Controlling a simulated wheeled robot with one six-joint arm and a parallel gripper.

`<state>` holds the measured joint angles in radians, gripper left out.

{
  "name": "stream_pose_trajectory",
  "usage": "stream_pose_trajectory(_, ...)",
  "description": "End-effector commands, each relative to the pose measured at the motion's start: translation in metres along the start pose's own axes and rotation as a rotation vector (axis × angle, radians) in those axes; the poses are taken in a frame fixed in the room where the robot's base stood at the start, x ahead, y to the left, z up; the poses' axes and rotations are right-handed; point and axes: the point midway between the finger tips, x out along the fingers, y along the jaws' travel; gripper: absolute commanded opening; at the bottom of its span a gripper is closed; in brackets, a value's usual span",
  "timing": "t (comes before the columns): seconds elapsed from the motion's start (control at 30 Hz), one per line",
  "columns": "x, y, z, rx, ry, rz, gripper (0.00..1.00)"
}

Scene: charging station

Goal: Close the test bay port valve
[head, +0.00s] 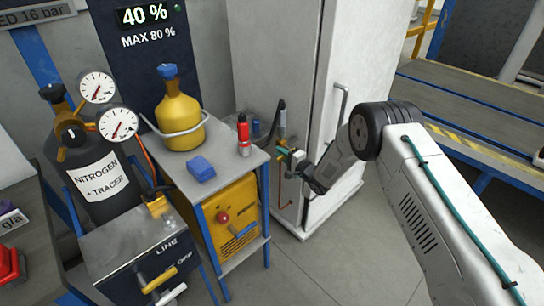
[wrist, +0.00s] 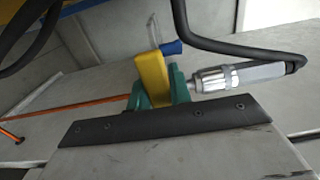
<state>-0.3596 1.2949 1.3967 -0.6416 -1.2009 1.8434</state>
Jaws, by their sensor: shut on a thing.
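My gripper (head: 290,157) is at the side of the tall white cabinet (head: 285,60), at the end of my arm reaching in from the right. In the wrist view its teal fingertips (wrist: 146,96) are shut on a yellow valve handle (wrist: 152,72). A blue part (wrist: 172,47) sits just behind the handle. A silver coupling (wrist: 212,78) with a black hose lies beside it on the right. The fingers hide the lower part of the handle, and I cannot tell the valve's exact position.
A cart (head: 226,185) with a yellow bottle (head: 181,112), a blue block (head: 201,169) and a red-capped item (head: 243,135) stands left of my gripper. A nitrogen cylinder (head: 95,175) with gauges is further left. Floor (head: 345,265) is clear in front of the cabinet.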

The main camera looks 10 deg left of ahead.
Motion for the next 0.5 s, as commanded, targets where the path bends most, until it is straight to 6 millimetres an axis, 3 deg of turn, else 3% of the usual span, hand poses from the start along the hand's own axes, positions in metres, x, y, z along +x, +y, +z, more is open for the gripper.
stream_pose_trajectory(0.4, -0.0021, 0.0006, -0.0022, 0.009, 0.002, 0.002, 0.00)
stream_pose_trajectory(0.43, -0.0021, 0.0005, -0.0022, 0.009, 0.002, 0.001, 0.28)
stream_pose_trajectory(0.5, -0.0021, 0.0003, -0.0025, 0.008, 0.003, 0.001, 0.42)
